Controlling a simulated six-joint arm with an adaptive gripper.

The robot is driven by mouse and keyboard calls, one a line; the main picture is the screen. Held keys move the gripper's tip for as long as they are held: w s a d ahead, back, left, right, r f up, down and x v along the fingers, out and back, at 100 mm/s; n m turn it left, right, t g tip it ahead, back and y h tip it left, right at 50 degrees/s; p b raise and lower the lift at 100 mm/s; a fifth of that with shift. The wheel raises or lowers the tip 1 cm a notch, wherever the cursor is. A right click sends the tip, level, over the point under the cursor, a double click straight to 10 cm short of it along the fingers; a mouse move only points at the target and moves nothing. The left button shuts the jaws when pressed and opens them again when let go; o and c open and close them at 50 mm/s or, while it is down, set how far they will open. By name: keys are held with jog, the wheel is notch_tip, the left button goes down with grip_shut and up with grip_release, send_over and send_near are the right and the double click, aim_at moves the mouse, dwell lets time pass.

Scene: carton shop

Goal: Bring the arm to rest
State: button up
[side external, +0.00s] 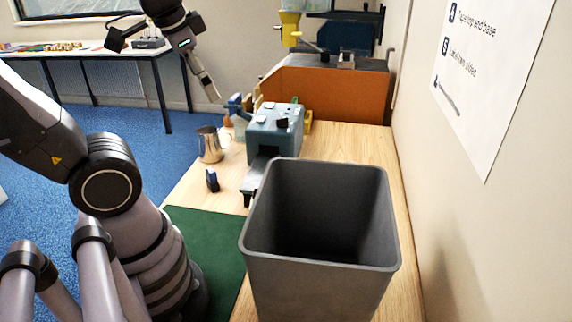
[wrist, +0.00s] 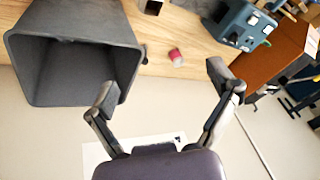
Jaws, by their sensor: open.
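My gripper (wrist: 162,88) shows in the wrist view with its two fingers spread wide and nothing between them. In the side external view my gripper (side external: 212,88) hangs in the air at the upper left, tilted downward, above and behind the bench. It touches nothing that I can see. My arm stands at the left of the side external view.
A grey bin (side external: 320,262) stands at the bench front; it also shows in the wrist view (wrist: 120,28). A blue-grey machine (side external: 272,135), a metal jug (side external: 210,146) and a small dark item (side external: 212,180) stand beyond. An orange cabinet (side external: 340,95) is behind. A wall is right.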

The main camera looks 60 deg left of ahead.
jog(key=s+d+n+t+h, duration=0.1)
jog(key=s+d+h, duration=0.1)
jog(key=d, duration=0.1)
jog(key=shift+s+r, duration=0.1)
jog(key=shift+s, duration=0.3)
